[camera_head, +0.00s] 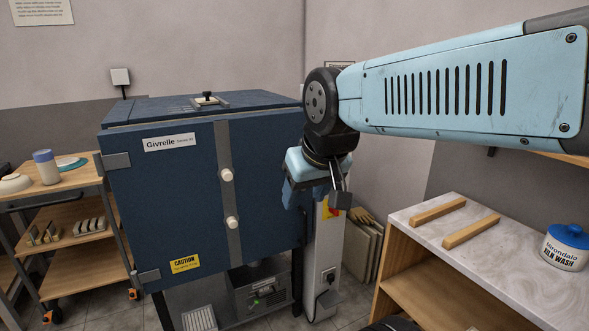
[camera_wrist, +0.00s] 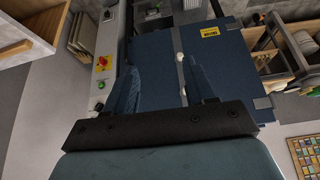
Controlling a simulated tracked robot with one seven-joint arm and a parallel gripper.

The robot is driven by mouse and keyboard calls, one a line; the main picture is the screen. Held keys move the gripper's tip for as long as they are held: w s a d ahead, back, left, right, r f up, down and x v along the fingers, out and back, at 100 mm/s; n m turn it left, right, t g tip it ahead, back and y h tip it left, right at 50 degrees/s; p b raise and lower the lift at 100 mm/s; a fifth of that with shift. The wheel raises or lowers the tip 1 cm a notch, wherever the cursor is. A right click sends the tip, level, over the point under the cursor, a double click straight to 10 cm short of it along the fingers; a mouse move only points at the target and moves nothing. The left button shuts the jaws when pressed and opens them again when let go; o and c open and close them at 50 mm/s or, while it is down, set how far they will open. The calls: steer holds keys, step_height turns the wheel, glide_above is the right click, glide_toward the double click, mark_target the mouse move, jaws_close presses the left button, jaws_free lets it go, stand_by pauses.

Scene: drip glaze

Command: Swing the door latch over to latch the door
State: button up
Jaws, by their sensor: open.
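The blue kiln door (camera_head: 185,215) faces me, with hinges on its left and two white knobs on a grey vertical strip. It looks closed or nearly so; its right edge is partly hidden by my arm. My gripper (camera_head: 312,200) hangs in front of the door's right edge, beside the grey control column. In the wrist view the two blue fingers of my gripper (camera_wrist: 161,66) are spread apart with nothing between them, and the door (camera_wrist: 215,80) lies beyond. I cannot make out the door latch clearly in either view; my gripper may hide it.
The grey control column (camera_head: 325,265) with a red switch stands right of the kiln. A marble-topped shelf unit (camera_head: 480,240) holding two wooden bars and a blue-lidded jar (camera_head: 567,247) is at the right. A wooden cart (camera_head: 85,275) stands on the left.

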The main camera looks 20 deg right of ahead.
steer(key=w+d+f+m+t+h, duration=0.1)
steer(key=w+d+f+t, duration=0.15)
steer(key=w, duration=0.55)
steer(key=w+d+f+t, duration=0.1)
steer(key=w+d, duration=0.3)
steer(key=w, duration=0.3)
steer(key=w+d+f+m+t+h, duration=0.15)
steer(key=w+d, duration=0.25)
steer(key=w, duration=0.4)
steer(key=w+d+f+t, duration=0.7)
steer(key=d+f, duration=0.3)
steer(key=f, duration=0.1)
steer(key=w+d, duration=0.2)
steer(key=w, duration=1.1)
steer(key=shift+w+f+n, duration=0.2)
steer(key=shift+w+n, duration=0.2)
steer(key=shift+n, duration=0.05)
steer(key=shift+c, duration=0.5)
steer(key=shift+d, duration=0.1)
jaws_close()
